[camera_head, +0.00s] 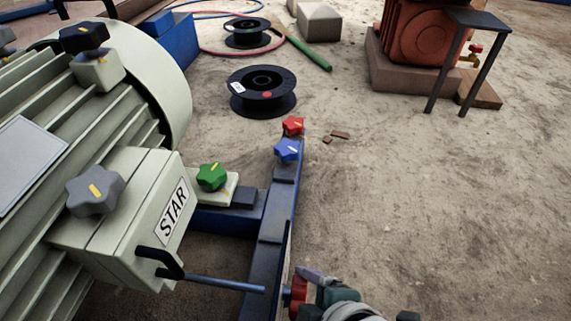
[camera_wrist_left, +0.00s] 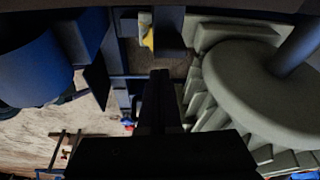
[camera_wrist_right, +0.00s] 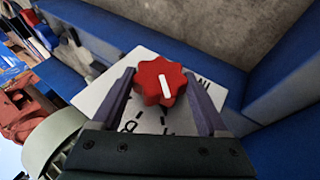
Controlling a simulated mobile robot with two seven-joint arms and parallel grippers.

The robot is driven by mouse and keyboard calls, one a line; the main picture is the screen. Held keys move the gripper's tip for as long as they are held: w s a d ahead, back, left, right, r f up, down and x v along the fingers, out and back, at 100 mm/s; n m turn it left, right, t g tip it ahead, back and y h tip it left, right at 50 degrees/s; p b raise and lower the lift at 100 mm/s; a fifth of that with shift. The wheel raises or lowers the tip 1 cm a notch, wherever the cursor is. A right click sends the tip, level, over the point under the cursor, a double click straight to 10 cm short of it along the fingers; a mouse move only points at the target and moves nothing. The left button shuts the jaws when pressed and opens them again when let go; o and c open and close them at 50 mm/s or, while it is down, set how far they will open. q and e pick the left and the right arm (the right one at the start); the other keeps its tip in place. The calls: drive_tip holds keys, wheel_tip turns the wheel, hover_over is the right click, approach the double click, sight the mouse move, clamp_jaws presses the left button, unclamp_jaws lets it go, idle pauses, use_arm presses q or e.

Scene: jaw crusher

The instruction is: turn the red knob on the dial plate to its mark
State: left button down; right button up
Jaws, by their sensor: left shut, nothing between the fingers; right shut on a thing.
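The red knob (camera_wrist_right: 158,84) with a white pointer line sits on a white dial plate (camera_wrist_right: 100,97) in the right wrist view. The line runs nearly up and down in that view, tilted a little. Black markings on the plate are partly covered by my right gripper (camera_wrist_right: 161,77), which is shut on the knob with one finger on each side. In the head view the red knob (camera_head: 297,291) shows at the bottom beside my right gripper (camera_head: 314,283); the plate's face is hidden there. My left gripper (camera_wrist_left: 158,80) is shut and empty in the left wrist view.
A blue frame (camera_head: 275,227) runs beside the grey-green motor (camera_head: 165,75). Other knobs are close by: a green one (camera_head: 211,177), a blue one (camera_head: 287,151), another red one (camera_head: 293,125) and a grey one (camera_head: 95,191). The floor at right is mostly clear.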

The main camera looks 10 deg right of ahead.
drive_tip(key=shift+s+f+t, duration=0.1)
drive_tip(key=shift+t, duration=0.3)
drive_tip(key=o, duration=1)
drive_tip(key=shift+o, duration=1.3)
drive_tip(key=shift+s+d+r+p, duration=0.1)
drive_tip(key=shift+s+r+p, duration=0.05)
drive_tip(key=shift+r+p, duration=0.25)
drive_tip(key=p+v, duration=0.8)
drive_tip(key=v, duration=0.1)
drive_tip(key=shift+s, duration=0.15)
